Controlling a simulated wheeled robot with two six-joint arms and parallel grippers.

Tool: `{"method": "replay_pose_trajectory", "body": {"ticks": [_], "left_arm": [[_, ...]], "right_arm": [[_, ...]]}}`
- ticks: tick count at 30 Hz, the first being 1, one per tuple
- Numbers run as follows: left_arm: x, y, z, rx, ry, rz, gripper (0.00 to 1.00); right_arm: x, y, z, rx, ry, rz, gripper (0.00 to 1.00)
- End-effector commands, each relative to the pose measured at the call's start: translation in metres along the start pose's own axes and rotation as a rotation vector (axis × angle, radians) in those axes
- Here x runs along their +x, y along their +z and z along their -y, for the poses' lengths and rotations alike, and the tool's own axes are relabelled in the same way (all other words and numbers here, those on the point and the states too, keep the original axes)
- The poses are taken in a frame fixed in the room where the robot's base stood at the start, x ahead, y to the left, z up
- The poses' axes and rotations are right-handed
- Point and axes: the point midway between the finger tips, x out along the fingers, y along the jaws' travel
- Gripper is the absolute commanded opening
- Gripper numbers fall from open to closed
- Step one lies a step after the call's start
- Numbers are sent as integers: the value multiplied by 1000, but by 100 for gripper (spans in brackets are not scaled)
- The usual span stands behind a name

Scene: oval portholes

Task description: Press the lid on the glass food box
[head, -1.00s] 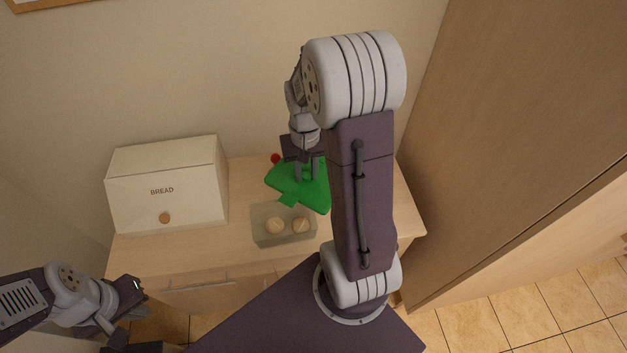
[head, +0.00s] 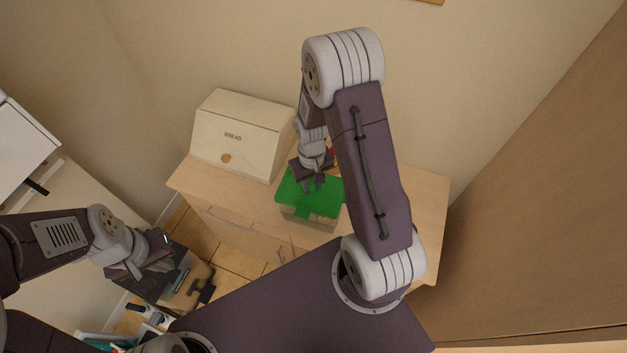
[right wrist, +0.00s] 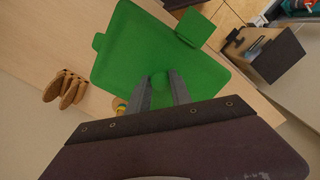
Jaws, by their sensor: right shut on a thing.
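The green lid (head: 318,196), with tabs at its edges, is over the glass food box (head: 308,220) in the head view and covers most of it. Whether it touches the rim all round I cannot tell. My right gripper (head: 313,186) is shut on the lid's small green knob, which shows between its fingers in the right wrist view (right wrist: 161,90). The lid (right wrist: 145,50) hides the box there. The food in the box is hidden. My left gripper (head: 150,266) is off to the left, away from the box; its finger opening is unclear.
A cream bread box (head: 240,135) stands on the wooden cabinet (head: 225,195), left of the glass box. A tall wooden panel (head: 540,240) rises at the right. The cabinet top right of my arm looks clear.

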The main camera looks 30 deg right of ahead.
Motion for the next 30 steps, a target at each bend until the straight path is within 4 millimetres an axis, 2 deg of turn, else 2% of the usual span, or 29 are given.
{"method": "replay_pose_trajectory", "body": {"ticks": [11, 15, 30], "left_arm": [[41, 4, 1, 0, 0, 0, 0], [50, 5, 1, 0, 0, 0, 0], [51, 6, 1, 0, 0, 0, 0]], "right_arm": [[44, 0, 0, 1, 0, 1, 0], [57, 0, 0, 1, 0, 1, 0], [60, 0, 0, 1, 0, 0, 0]]}}
